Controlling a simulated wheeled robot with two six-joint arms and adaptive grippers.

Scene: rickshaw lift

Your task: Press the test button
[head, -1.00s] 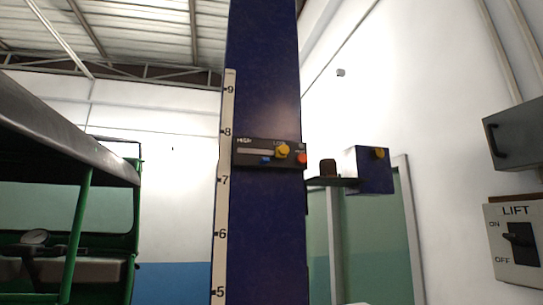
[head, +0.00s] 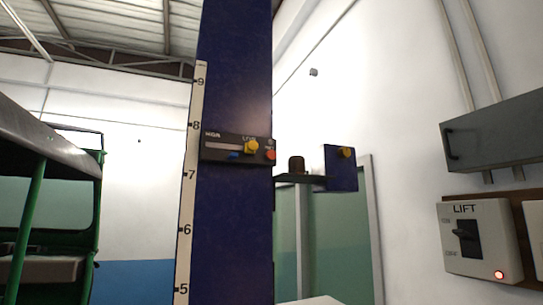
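A dark control panel (head: 220,147) is fixed across the blue lift column (head: 235,80). It carries a yellow knob (head: 251,146), a blue piece (head: 234,155) below its slot, and a round orange-red button (head: 270,155) at its right end. Small print above the button is too blurred to read, so I cannot tell whether it is the test button. On the right wall, a pale box marked LIFT (head: 455,222) has a black switch (head: 467,239) and a glowing red light (head: 499,274). Neither gripper is in view.
A blue box with a yellow knob (head: 345,153) and a dark bracket (head: 300,179) stick out right of the column. A green-framed rickshaw (head: 30,215) stands at left. A grey wall box (head: 495,135) hangs above the LIFT box. A numbered scale (head: 191,180) runs up the column.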

